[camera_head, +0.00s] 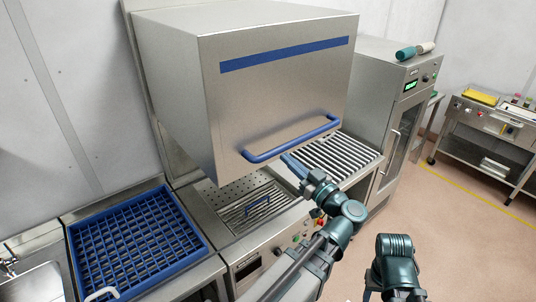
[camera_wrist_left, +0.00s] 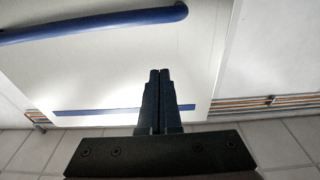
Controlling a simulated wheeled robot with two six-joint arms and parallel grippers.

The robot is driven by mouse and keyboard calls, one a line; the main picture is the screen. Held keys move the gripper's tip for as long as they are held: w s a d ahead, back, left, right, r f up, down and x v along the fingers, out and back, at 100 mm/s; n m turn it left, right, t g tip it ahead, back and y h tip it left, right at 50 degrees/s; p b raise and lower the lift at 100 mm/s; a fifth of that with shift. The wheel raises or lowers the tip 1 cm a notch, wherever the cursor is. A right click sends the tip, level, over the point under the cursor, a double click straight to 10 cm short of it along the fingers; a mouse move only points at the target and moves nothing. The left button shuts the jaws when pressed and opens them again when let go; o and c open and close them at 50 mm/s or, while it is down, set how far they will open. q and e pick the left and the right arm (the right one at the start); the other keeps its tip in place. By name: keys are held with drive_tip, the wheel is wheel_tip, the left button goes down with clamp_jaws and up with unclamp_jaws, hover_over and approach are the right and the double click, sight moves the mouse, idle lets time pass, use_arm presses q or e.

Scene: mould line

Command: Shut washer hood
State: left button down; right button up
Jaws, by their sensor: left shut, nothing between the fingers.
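The washer hood (camera_head: 270,95) is a large steel box with a blue stripe, raised above the washer bed (camera_head: 225,205), with an open gap beneath it. Its blue bar handle (camera_head: 290,143) runs along the lower front; it also shows at the top left of the left wrist view (camera_wrist_left: 90,23). My left gripper (camera_head: 286,159) is shut and empty, just below the handle. In the left wrist view its fingertips (camera_wrist_left: 160,72) are together and point at the hood front, apart from the handle. My right gripper is out of view; only part of that arm shows.
A blue rack (camera_head: 76,212) sits on the left counter beside a sink (camera_head: 40,285). A roller table (camera_head: 352,150) lies right of the washer, then a steel cabinet (camera_head: 408,125). A steel cart (camera_head: 490,140) stands far right. Floor at the right is clear.

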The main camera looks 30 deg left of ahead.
use_arm(q)
drive_tip(key=r+p, duration=0.1)
drive_tip(key=p, duration=0.1)
hover_over(268, 154)
drive_tip(key=s, duration=0.1)
drive_tip(key=shift+s+d+f+b, duration=0.1)
drive_tip(key=shift+d+f+b, duration=0.1)
drive_tip(key=shift+f+b, duration=0.85)
drive_tip(key=shift+s+d+f+b, duration=0.1)
drive_tip(key=shift+d+f+b, duration=0.05)
drive_tip(key=shift+f+b, duration=0.9)
drive_tip(key=shift+r, duration=0.25)
drive_tip(key=shift+f, duration=0.1)
wheel_tip(268, 154, down, 43)
drive_tip(key=b, duration=4.3)
drive_tip(key=shift+s+r, duration=0.1)
drive_tip(key=shift+r, duration=0.15)
